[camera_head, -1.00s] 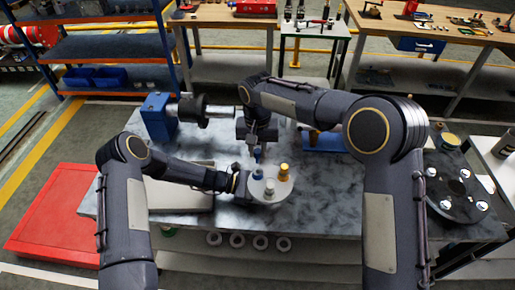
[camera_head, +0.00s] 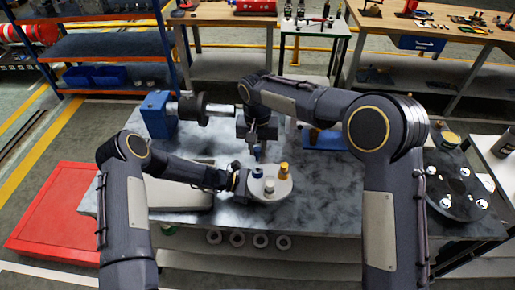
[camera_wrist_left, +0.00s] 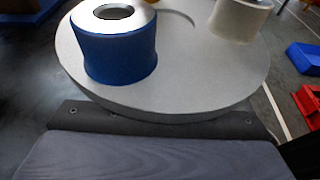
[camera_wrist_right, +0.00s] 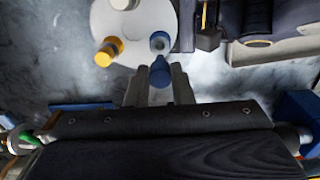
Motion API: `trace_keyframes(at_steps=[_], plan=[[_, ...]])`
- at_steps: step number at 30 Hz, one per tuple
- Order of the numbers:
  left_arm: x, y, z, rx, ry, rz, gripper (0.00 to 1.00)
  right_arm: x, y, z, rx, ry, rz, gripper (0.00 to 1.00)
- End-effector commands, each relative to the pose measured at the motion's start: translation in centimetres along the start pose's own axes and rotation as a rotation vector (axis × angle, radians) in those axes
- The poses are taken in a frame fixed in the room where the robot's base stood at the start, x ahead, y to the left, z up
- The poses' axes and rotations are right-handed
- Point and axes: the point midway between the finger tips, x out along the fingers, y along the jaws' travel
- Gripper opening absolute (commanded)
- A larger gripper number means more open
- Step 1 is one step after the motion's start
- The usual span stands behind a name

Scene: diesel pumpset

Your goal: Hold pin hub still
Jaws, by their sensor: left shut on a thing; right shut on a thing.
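The pin hub (camera_head: 277,194) is a pale grey disc with a blue post (camera_head: 257,174), a white post (camera_head: 269,186) and a yellow post (camera_head: 284,171) standing on it. My left gripper (camera_head: 243,182) is shut on the hub's left edge. In the left wrist view the hub (camera_wrist_left: 190,97) shows close up, and the blue post (camera_wrist_left: 120,55) has a silver top with a dark hole. My right gripper (camera_head: 258,146) is over the hub's far left side, shut on a small blue part (camera_wrist_right: 160,72). This part is near the blue post; whether they touch is unclear.
A grey bench top (camera_head: 325,205) lies under both arms, clear right of the hub. A blue-ended machine (camera_head: 156,117) stands at the back left. A dark round plate (camera_head: 455,195) with several white-topped pieces is at the right. A red platform (camera_head: 55,215) is on the floor left.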

Motion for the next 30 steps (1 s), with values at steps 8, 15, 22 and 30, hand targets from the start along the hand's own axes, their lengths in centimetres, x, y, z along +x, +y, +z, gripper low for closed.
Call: trace_keyframes(at_steps=[8, 15, 22, 30], plan=[[0.0, 0.0, 0.0, -0.001, 0.0, 0.0, 0.0, 0.1, 0.0, 0.0, 0.0, 0.0, 0.0, 0.0], [0.0, 0.0, 0.0, -0.001, 0.0, 0.0, 0.0, 1.1, 0.0, 0.0, -0.001, -0.001, 0.0, 0.0], [0.0, 0.0, 0.0, -0.001, 0.0, 0.0, 0.0, 2.7, 0.0, 0.0, -0.001, -0.001, 0.001, 0.0], [0.0, 0.0, 0.0, -0.001, 0.0, 0.0, 0.0, 3.3, 0.0, 0.0, 0.0, 0.0, -0.001, 0.0]])
